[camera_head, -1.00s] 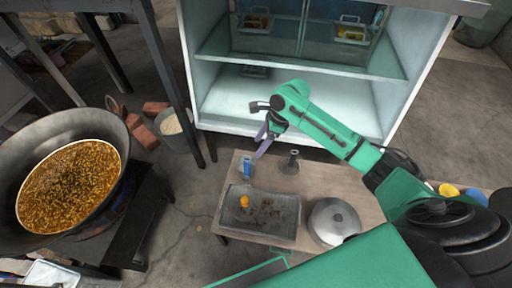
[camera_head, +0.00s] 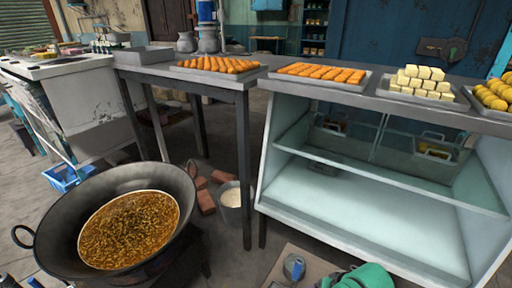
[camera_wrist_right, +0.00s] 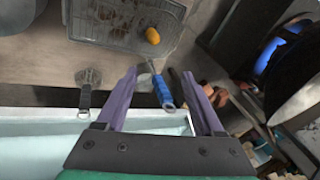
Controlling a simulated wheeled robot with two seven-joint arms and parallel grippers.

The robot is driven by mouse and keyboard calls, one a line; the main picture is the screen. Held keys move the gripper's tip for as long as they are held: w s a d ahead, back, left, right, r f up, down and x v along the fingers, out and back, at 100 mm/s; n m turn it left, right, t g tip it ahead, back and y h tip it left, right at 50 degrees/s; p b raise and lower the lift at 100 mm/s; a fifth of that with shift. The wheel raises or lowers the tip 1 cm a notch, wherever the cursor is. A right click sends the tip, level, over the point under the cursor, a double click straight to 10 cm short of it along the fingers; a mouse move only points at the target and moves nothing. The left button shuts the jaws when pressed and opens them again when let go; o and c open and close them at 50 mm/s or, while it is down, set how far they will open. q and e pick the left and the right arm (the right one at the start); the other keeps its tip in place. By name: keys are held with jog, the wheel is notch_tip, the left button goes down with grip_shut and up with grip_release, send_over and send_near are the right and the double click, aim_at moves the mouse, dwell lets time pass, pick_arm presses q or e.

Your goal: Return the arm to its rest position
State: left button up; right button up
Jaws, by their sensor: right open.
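My right gripper (camera_wrist_right: 158,76) shows in the right wrist view with its two purple fingers wide apart and nothing clamped between them. A blue-handled tool (camera_wrist_right: 163,92) shows in the gap beyond the fingers, by the edge of a wire-mesh tray (camera_wrist_right: 112,22). In the head view only a green part of my right arm (camera_head: 362,277) shows at the bottom edge, and its gripper cannot be made out. My left gripper is in neither view. A black wok (camera_head: 50,228) of brown, grainy contents stands at the lower left of the head view.
A glass-fronted cabinet (camera_head: 350,212) stands behind the low table (camera_head: 288,262). Trays of orange sweets (camera_head: 322,73) and white blocks (camera_head: 420,82) line the counter above. A bucket (camera_head: 232,197) and bricks (camera_head: 205,200) sit on the floor beside the wok.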

jog(key=s+d+n+h, duration=0.3)
jog(key=s+d+n, duration=0.2)
jog(key=s+d, duration=0.2)
jog(key=s+f+g+p, duration=0.1)
jog(key=s+f+p, duration=0.15)
jog(key=f, duration=0.75)
jog(key=s+f+p, duration=0.1)
jog(key=f+p, duration=0.2)
jog(key=f, duration=0.6)
jog(key=s+d+f+p, duration=0.1)
jog(key=s+f, duration=0.3)
jog(key=s, duration=0.3)
jog(key=s+d+f+g+p, duration=0.1)
jog(key=s+d+f, duration=0.1)
jog(key=s+f, duration=0.3)
jog(key=s, duration=0.3)
jog(key=shift+s+n, duration=0.2)
jog(key=shift+n, duration=0.2)
jog(key=shift+f, duration=0.1)
